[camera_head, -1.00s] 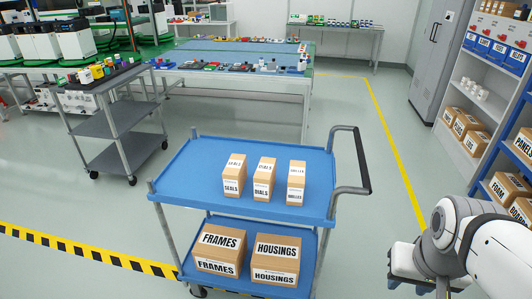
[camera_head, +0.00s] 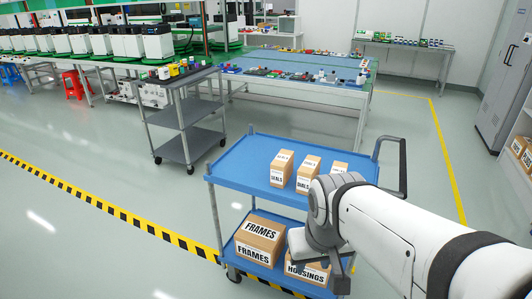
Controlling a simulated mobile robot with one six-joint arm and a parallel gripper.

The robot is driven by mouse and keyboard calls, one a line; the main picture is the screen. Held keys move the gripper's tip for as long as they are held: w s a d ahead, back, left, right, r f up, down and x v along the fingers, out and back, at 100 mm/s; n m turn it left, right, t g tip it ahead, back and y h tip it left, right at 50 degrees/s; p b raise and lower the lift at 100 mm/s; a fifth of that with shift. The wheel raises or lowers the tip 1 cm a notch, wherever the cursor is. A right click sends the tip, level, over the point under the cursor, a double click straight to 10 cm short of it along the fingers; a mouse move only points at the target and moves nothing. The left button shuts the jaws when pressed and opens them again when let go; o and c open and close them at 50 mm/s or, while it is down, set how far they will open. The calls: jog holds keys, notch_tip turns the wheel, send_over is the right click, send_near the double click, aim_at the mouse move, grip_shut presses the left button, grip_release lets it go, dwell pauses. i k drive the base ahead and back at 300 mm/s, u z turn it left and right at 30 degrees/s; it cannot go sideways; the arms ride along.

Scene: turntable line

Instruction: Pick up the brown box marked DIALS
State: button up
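The brown DIALS box (camera_head: 308,173) stands upright in the middle of three small boxes on the blue top shelf of a cart (camera_head: 238,172). Its lower right part is close to my arm's outline in the picture. The SEALS box (camera_head: 281,170) stands to its left. A third small box (camera_head: 340,168) stands to its right, mostly hidden behind my arm. My arm reaches in from the right, its end bent down in front of the cart. My gripper (camera_head: 342,284) shows only as a small grey part low in the view, apart from the DIALS box; its fingers are not clear.
FRAMES (camera_head: 258,240) and HOUSINGS (camera_head: 306,270) boxes sit on the cart's lower shelf. The cart's handle (camera_head: 400,165) rises at its right. A grey cart (camera_head: 184,120) and a long blue-topped table (camera_head: 290,76) stand behind. Open floor lies to the left.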

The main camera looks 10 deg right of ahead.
aim_at(310, 168)
jog(key=z, duration=0.05)
jog(key=i, duration=1)
jog(key=u, duration=0.05)
